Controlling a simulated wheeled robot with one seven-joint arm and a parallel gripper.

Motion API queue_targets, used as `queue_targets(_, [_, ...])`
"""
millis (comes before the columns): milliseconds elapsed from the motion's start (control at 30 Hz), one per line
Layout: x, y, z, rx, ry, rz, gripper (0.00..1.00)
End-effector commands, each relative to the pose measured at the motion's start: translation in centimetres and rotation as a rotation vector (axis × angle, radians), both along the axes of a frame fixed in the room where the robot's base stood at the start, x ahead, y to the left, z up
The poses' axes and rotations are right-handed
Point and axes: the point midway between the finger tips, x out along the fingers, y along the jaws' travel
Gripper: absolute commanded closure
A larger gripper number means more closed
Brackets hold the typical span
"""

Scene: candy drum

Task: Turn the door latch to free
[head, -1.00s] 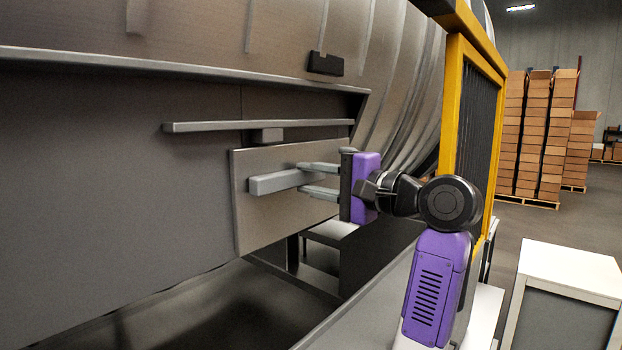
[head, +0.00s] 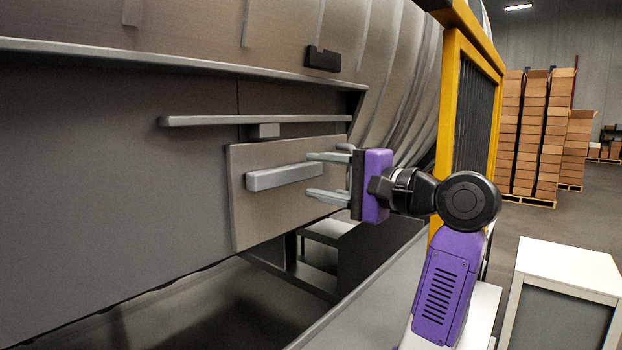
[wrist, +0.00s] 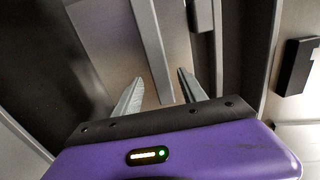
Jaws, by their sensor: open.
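The door latch (head: 283,177) is a short, light grey bar lying nearly level on a flat metal plate (head: 250,215) on the drum's front. It also shows in the wrist view (wrist: 152,50) as a long bar running away from me, with its near end between my fingers in the picture. My gripper (head: 308,175) is open and empty at the right end of the bar. One finger appears above the bar's line and one below. The fingers (wrist: 160,75) show a gap on both sides of the bar in the wrist view, and I see no contact.
A long grey rail (head: 255,120) on a small block runs just above the plate. A dark block (head: 323,59) sits on the drum higher up. A yellow frame (head: 445,130) stands behind my arm. A white cabinet (head: 568,266) stands at the lower right, with stacked boxes (head: 537,135) behind.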

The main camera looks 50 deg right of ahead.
Motion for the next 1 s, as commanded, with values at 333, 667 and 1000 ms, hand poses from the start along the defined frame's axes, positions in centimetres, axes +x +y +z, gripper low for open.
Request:
queue_targets(333, [-4.9,-0.3,-0.1,0.0,-0.001,-0.003,0.51])
queue_targets(667, [-5.4,-0.3,-0.1,0.002,0.0,-0.002,0.51])
queue_targets(1000, [-5.4,-0.3,-0.1,0.001,0.0,-0.001,0.51])
